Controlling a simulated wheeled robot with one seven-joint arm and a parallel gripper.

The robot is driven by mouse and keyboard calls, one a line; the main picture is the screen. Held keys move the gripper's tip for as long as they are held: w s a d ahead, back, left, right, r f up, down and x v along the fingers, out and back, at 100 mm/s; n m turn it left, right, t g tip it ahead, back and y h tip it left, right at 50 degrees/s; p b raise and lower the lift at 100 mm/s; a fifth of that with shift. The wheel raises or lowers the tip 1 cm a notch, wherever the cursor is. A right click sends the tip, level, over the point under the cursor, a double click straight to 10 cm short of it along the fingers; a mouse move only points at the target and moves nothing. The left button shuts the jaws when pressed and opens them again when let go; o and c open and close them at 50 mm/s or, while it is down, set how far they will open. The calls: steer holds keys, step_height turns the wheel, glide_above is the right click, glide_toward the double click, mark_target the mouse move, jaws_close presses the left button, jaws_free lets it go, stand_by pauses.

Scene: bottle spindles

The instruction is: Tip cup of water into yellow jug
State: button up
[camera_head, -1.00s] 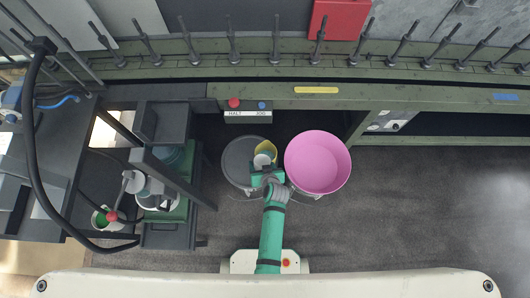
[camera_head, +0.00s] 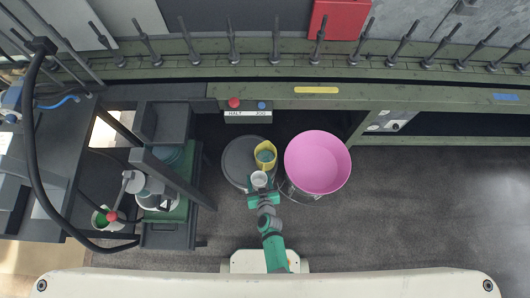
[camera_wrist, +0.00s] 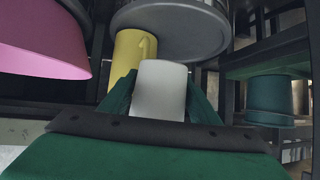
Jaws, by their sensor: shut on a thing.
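The yellow jug (camera_head: 265,156) stands on the round dark lid of a drum (camera_head: 236,160). Its open top shows in the head view, with something blue-grey inside. My gripper (camera_head: 261,189) is shut on the white cup (camera_head: 259,179), just on the near side of the jug. The cup looks about upright and apart from the jug in the head view; I cannot tell what is in it.
A large pink tub (camera_head: 317,163) is close on the right. A green and black machine stand (camera_head: 176,205) is on the left. A machine rail with upright spindles and a control box (camera_head: 248,116) lie behind. The floor at right is clear.

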stand_by(0.5)
steer(key=shift+r+t, duration=0.6)
steer(key=shift+r, duration=0.35)
steer(key=shift+s, duration=0.1)
